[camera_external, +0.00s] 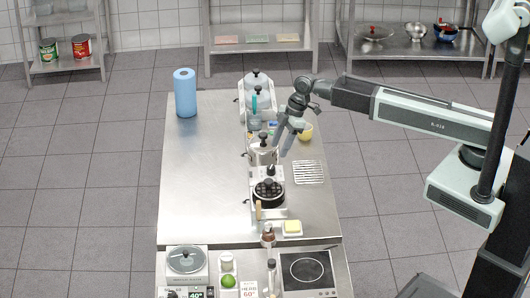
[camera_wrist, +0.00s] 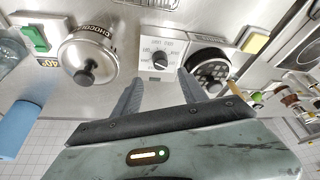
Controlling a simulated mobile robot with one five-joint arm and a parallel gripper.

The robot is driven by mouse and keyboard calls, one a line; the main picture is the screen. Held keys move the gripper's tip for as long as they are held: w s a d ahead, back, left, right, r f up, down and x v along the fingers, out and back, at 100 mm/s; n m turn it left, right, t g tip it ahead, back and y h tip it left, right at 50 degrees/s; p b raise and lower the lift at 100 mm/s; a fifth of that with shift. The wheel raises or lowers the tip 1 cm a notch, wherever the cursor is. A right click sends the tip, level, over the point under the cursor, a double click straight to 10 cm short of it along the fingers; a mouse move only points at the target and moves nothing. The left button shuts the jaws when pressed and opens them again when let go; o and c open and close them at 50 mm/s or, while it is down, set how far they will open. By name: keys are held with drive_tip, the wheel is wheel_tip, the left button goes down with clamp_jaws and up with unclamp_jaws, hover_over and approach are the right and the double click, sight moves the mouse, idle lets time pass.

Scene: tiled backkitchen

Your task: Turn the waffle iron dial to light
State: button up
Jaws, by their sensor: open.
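The waffle iron (camera_external: 268,191) stands on the steel table, and its round dark grid plate (camera_wrist: 209,68) shows in the wrist view. Next to the plate is its pale control panel (camera_wrist: 158,44) with a black dial (camera_wrist: 160,62). Small marks surround the dial; its exact setting is too small to read surely. My gripper (camera_wrist: 158,92) is open and empty, its two grey fingers pointing toward the panel, one on either side of the dial in the picture. In the external view my gripper (camera_external: 283,146) hangs above the table, apart from the panel.
A lidded metal pot (camera_wrist: 88,58) labelled for chocolate is beside the panel. A blue paper roll (camera_external: 185,93) stands at the table's far left. A wire rack (camera_external: 309,172), a yellow bowl (camera_external: 306,131) and a butter dish (camera_external: 292,228) are near.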

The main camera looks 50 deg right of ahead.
sight(271, 167)
drive_tip(key=b+x, duration=0.7)
drive_tip(key=x, duration=0.1)
drive_tip(key=shift+f+b, duration=0.1)
drive_tip(key=shift+b, duration=0.25)
drive_tip(key=shift+s, duration=0.1)
clamp_jaws()
